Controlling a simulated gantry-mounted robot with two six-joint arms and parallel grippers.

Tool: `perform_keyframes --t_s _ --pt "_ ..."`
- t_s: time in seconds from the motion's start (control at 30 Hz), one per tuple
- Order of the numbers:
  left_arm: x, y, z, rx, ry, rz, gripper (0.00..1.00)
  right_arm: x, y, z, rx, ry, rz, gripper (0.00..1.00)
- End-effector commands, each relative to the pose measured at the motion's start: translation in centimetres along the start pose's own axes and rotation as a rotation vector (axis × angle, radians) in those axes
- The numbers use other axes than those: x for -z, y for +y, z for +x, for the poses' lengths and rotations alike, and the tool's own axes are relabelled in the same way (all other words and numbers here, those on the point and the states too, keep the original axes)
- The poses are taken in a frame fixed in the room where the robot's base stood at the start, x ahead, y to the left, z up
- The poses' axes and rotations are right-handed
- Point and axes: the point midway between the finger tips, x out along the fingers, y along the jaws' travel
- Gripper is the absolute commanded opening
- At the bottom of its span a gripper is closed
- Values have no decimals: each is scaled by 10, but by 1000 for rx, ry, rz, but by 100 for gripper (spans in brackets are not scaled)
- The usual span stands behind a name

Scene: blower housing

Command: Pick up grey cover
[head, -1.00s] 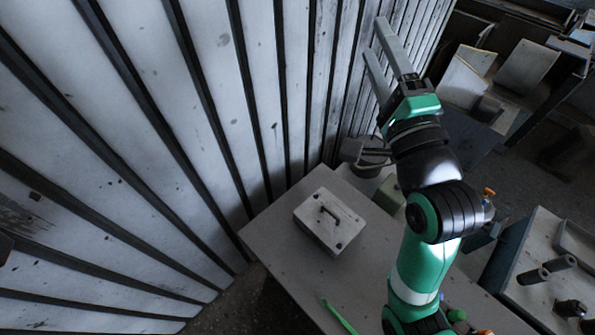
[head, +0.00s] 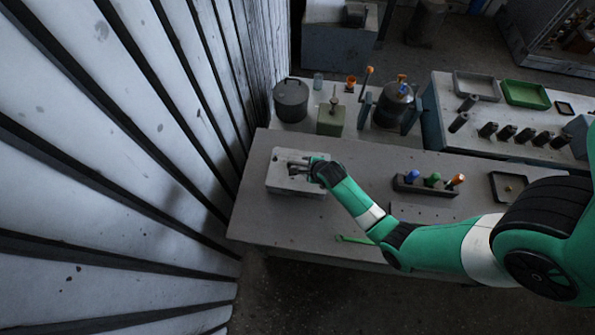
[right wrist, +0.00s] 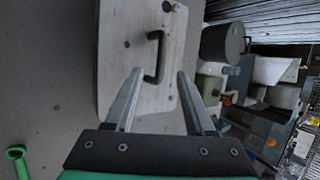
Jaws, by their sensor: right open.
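The grey cover (head: 282,182) is a flat light-grey plate with a dark handle, lying at the left end of the grey table. It also shows in the right wrist view (right wrist: 117,60), with its dark handle (right wrist: 154,57) standing up from it. My right gripper (head: 294,166) is over the cover in the head view and hides part of it. In the right wrist view my right gripper (right wrist: 160,75) is open, its two fingers on either side of the handle's line, with nothing between the tips that I can see held. My left gripper is not in view.
A green tool (head: 355,239) lies near the table's front edge. A rack with coloured handles (head: 428,186) and a small dark tray (head: 508,187) are to the right. A grey pot (head: 291,99) and a green box (head: 331,119) stand behind. A slatted wall (head: 120,150) is close on the left.

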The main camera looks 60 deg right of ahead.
Motion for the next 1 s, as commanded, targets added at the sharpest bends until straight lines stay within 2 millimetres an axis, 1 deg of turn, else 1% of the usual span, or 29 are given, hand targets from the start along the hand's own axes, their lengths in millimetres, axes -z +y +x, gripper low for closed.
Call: perform_keyframes --t_s 0.03,0.1,0.37,0.57,0.67,0.77,0.93,0.97,1.0 --pt "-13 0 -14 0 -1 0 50 2 4 18 1 -1 1 55" --pt "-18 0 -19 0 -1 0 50 1 3 26 1 -1 1 55" --pt "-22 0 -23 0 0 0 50 0 0 33 1 -1 0 55" --pt "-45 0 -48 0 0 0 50 1 2 67 2 -1 0 55" --pt "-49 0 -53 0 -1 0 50 0 0 79 1 0 -1 55" --pt "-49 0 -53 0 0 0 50 -1 -1 82 1 -1 -1 55" --pt "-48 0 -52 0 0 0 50 -1 -2 81 1 -1 -1 55" --pt "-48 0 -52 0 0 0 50 -1 -2 81 1 -1 -1 51" --pt "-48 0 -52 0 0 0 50 -1 -2 81 1 -1 -1 44"
